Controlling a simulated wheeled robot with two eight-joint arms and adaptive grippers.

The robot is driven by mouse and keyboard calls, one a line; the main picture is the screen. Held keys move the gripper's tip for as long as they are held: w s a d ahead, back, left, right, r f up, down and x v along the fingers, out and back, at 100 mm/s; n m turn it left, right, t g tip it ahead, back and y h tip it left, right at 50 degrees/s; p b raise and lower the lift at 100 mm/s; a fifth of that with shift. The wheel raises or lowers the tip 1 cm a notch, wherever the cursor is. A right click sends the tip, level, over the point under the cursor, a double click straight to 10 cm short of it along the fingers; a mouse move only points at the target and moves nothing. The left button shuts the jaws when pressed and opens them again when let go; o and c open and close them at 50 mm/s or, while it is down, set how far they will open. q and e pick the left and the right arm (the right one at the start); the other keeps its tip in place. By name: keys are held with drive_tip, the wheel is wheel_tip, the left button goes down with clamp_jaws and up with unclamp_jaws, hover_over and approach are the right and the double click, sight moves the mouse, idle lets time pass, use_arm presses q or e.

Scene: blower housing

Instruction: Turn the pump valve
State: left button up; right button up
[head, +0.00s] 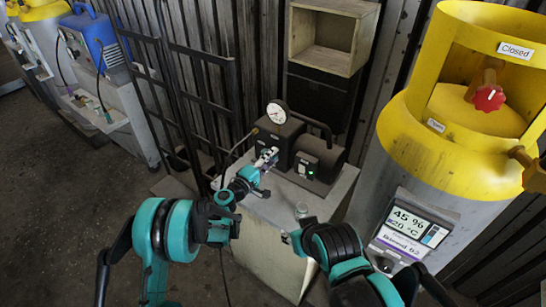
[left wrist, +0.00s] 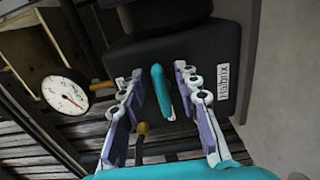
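The dark pump (head: 282,140) stands on top of a grey cabinet, with a round white gauge (head: 276,112) at its upper left. In the left wrist view the pump body (left wrist: 215,60) fills the upper middle, and the gauge (left wrist: 65,91) is at the left. A teal lever, seemingly the pump valve (left wrist: 160,90), stands in front of the body. My left gripper (left wrist: 158,82) is open, with one finger on each side of the lever and gaps visible. In the head view my left gripper (head: 266,158) is at the pump's front. My right gripper (head: 290,238) is mostly hidden by its own arm.
The grey cabinet (head: 262,248) bears the pump. A yellow-topped tank (head: 440,130) with a red knob (head: 489,97) and a display (head: 412,228) stands at the right. An empty wooden box (head: 326,60) is behind. A black metal rack (head: 185,80) is at the left, and floor is free there.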

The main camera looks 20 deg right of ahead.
use_arm(q)
drive_tip(key=v, duration=1.1)
drive_tip(key=s+a+r+m+g+y, duration=0.2)
drive_tip(key=s+a+r+m+y, duration=0.3)
drive_tip(key=s+a+r, duration=0.3)
drive_tip(key=s+a+f+m+g+y, duration=0.1)
drive_tip(key=s+a+y, duration=0.8)
drive_tip(key=s+a, duration=1.1)
drive_tip(key=shift+s+a+f+m+g, duration=0.25)
drive_tip(key=shift+a+m+g, duration=0.35)
drive_tip(key=shift+a, duration=0.6)
